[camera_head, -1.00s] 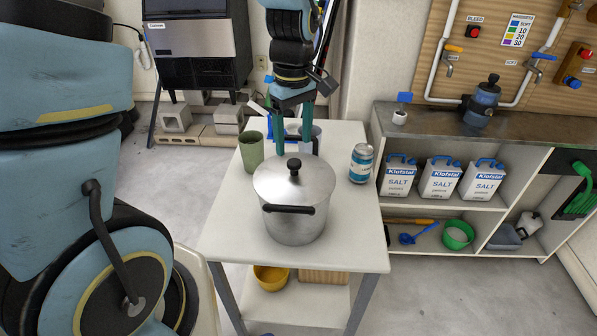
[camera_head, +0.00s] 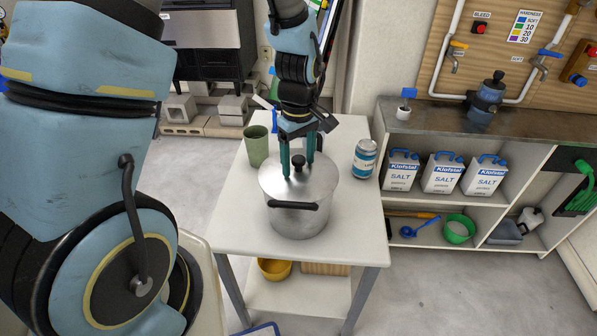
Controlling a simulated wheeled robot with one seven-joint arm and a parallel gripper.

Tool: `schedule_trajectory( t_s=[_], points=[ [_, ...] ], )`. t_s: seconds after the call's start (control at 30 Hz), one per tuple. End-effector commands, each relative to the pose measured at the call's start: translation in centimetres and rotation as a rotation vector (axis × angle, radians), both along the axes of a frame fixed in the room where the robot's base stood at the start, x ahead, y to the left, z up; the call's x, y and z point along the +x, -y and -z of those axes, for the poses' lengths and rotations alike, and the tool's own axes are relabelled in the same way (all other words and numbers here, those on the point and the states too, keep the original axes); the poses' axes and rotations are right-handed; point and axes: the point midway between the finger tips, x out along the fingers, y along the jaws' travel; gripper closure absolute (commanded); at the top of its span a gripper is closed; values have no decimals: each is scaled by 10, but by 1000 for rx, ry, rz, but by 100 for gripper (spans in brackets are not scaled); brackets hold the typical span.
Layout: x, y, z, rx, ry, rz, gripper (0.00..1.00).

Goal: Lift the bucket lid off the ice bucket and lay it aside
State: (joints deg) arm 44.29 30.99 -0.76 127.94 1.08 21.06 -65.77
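The ice bucket (camera_head: 298,219) is a silver metal pot with a black side handle, standing on the white table. Its silver lid (camera_head: 282,186) lies on top, with a round black knob (camera_head: 299,164) in the middle. My gripper (camera_head: 298,170) points down over the lid. Its two teal fingers are apart, one on each side of the knob, with the tips near the lid surface. A gap shows between fingers and knob, though contact on the far side cannot be told. My wrist hides what stands behind the bucket.
A green cup (camera_head: 257,146) stands left behind the bucket and a blue-and-white can (camera_head: 364,158) stands to the right. The white table (camera_head: 235,225) has free room at its front left and right. A shelf unit (camera_head: 420,112) with salt cartons (camera_head: 441,176) stands to the right.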

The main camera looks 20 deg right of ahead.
Motion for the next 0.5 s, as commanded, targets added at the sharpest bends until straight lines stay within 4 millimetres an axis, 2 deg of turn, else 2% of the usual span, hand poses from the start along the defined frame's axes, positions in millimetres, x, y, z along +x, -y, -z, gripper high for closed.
schedule_trajectory(
  t_s=[0.07,0.5],
  points=[
    [0,0,0,0,0,0,33],
    [0,0,0,0,0,0,83]
  ],
)
